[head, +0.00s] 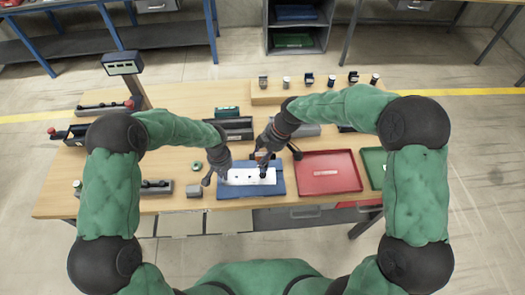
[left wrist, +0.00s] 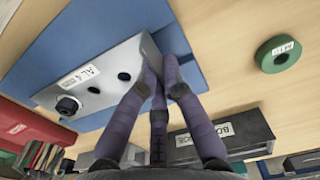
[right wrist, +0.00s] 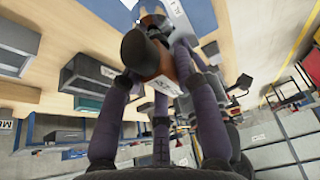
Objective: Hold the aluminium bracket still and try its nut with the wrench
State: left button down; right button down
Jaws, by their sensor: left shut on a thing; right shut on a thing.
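The aluminium bracket (head: 240,177), a pale plate, lies on a blue mat (head: 277,188). It shows with an "AL" label in the left wrist view (left wrist: 112,72). Its dark nut (left wrist: 68,105) stands near the end away from my left gripper, with no tool on it in that view. My left gripper (left wrist: 160,85) is shut on the bracket's end. My right gripper (right wrist: 157,45) is shut on an orange and black tool handle (right wrist: 153,62), seemingly the wrench, over the bracket's right part in the head view. The wrench's working end is hidden.
A red tray (head: 328,185) and a green tray (head: 372,160) stand right of the mat. A green ring (head: 196,166) and a grey block (head: 194,190) lie left. Dark bins (head: 233,133) stand behind, and small parts line a raised wooden shelf (head: 300,95).

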send_over(263, 176)
jog(key=w, duration=0.1)
jog(key=shift+w+f, duration=0.2)
jog(key=shift+f, duration=1.95)
jog(key=shift+f, duration=0.95)
dwell(0.5)
jog(key=shift+m+t, duration=0.5)
jog(key=shift+m, duration=0.7)
jog(key=shift+n+g, duration=0.3)
jog(key=shift+n, duration=0.4)
